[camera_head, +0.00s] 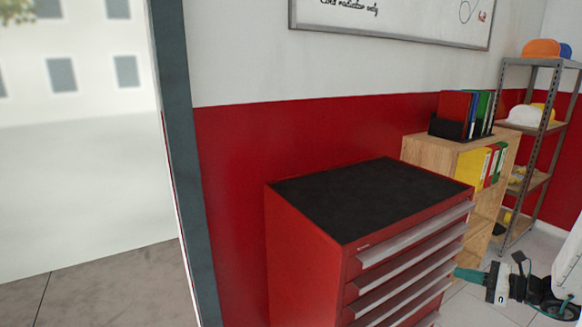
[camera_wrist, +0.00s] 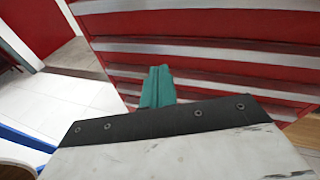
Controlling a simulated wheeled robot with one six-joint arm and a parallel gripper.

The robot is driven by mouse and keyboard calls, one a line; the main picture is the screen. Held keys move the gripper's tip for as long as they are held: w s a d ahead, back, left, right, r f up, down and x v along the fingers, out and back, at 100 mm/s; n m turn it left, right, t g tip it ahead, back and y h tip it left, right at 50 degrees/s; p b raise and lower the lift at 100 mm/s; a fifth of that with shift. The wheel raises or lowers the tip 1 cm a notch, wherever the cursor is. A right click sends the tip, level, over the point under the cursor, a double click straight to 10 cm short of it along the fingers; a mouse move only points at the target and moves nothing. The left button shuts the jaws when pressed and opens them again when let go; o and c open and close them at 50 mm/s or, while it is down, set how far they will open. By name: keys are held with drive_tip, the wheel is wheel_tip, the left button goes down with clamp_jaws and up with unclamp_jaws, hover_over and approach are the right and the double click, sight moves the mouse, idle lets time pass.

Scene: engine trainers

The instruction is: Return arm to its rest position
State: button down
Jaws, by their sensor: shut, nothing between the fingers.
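My gripper (camera_head: 466,274) shows at the lower right of the head view, low beside the front right edge of the red tool cabinet (camera_head: 310,255). Its green fingers (camera_wrist: 158,86) are together and empty in the wrist view, pointing toward the red drawer fronts (camera_wrist: 215,68). I cannot tell whether the fingertips touch the drawers. My arm reaches in from the right edge of the head view and is partly cut off there.
The cabinet's black top (camera_head: 370,198) is bare. Pale floor (camera_head: 480,308) lies right of the cabinet. A grey post (camera_head: 184,160) stands left.

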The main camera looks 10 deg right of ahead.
drive_tip(key=s+a+r+n+g, duration=0.5)
drive_tip(key=a+n+g, duration=0.15)
drive_tip(key=a, duration=0.25)
drive_tip(key=s+a+r+n+g, duration=0.5)
drive_tip(key=s+a+r+n, duration=0.15)
drive_tip(key=a, duration=0.35)
drive_tip(key=s+a+r+n+h, duration=1)
drive_tip(key=s+n, duration=0.3)
drive_tip(key=s, duration=0.2)
drive_tip(key=shift+a+r+n+t, duration=0.15)
drive_tip(key=shift+r+n+t, duration=0.2)
drive_tip(key=shift+r, duration=0.3)
